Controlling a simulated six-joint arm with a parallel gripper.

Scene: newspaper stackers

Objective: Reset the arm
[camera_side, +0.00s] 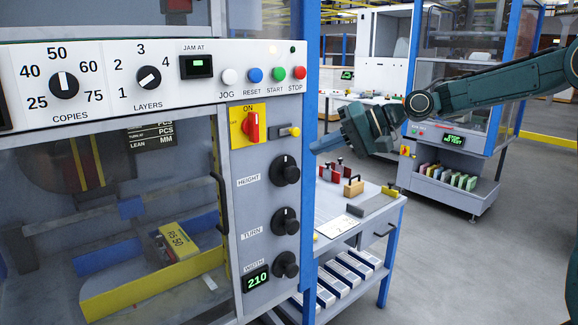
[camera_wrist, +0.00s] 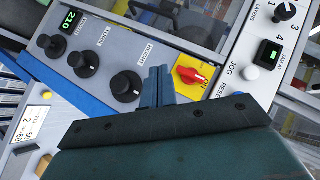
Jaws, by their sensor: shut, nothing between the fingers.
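My gripper (camera_side: 318,146) is in front of the stacker's control panel, at the panel's right edge in the side view. Its blue fingers are shut and empty; in the wrist view the shut fingers (camera_wrist: 158,72) point up between the black HEIGHT knob (camera_wrist: 126,86) and the red switch (camera_wrist: 193,73). I cannot tell whether they touch the panel. In the side view the red switch (camera_side: 251,126) stands upright on its yellow plate under ON. The HEIGHT knob (camera_side: 285,170), TURN knob (camera_side: 285,221) and WIDTH knob (camera_side: 285,265) sit below it. The green display (camera_side: 256,280) reads 210.
The upper panel carries the COPIES dial (camera_side: 64,85), LAYERS dial (camera_side: 148,78) and a row of JOG, RESET, START and STOP buttons. A bench (camera_side: 345,215) with stamps stands behind the panel. A second machine (camera_side: 455,165) stands at right. Grey floor (camera_side: 480,270) is open at lower right.

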